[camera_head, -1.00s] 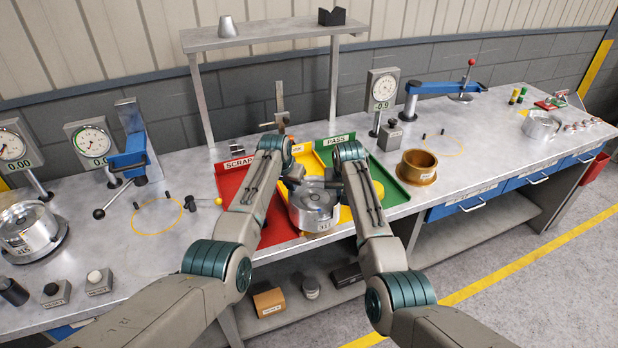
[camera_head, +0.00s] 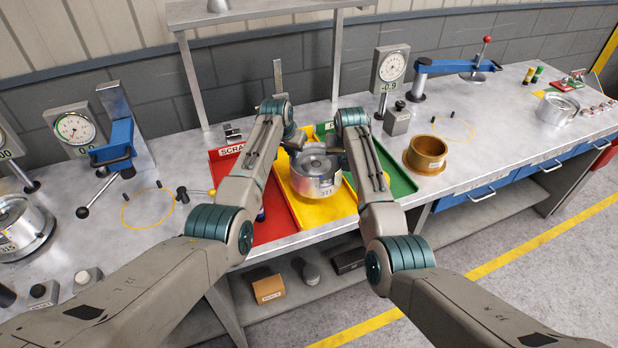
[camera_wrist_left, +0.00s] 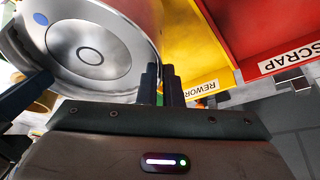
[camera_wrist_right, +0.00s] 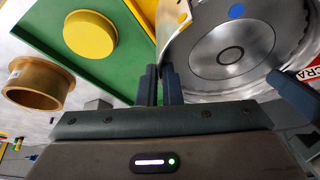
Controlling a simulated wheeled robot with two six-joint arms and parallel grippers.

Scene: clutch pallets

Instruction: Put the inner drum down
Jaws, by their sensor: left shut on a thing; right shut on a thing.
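The silver inner drum (camera_head: 316,182), with a number on its side, is over the yellow rework tray (camera_head: 328,211) in the head view. My left gripper (camera_head: 296,150) is shut on its left side and my right gripper (camera_head: 340,163) on its right side. The drum looks upright; whether its base touches the tray cannot be told. The left wrist view shows the drum's round face (camera_wrist_left: 88,48) beside the fingers (camera_wrist_left: 160,85). The right wrist view shows it (camera_wrist_right: 232,55) beside the other fingers (camera_wrist_right: 162,85).
The red scrap tray (camera_head: 272,222) lies left of the yellow one and the green pass tray (camera_head: 397,182) lies right. A brass ring (camera_head: 426,154) stands right of the green tray. A dial gauge (camera_head: 390,70) stands behind. Another silver drum (camera_head: 22,228) sits at far left.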

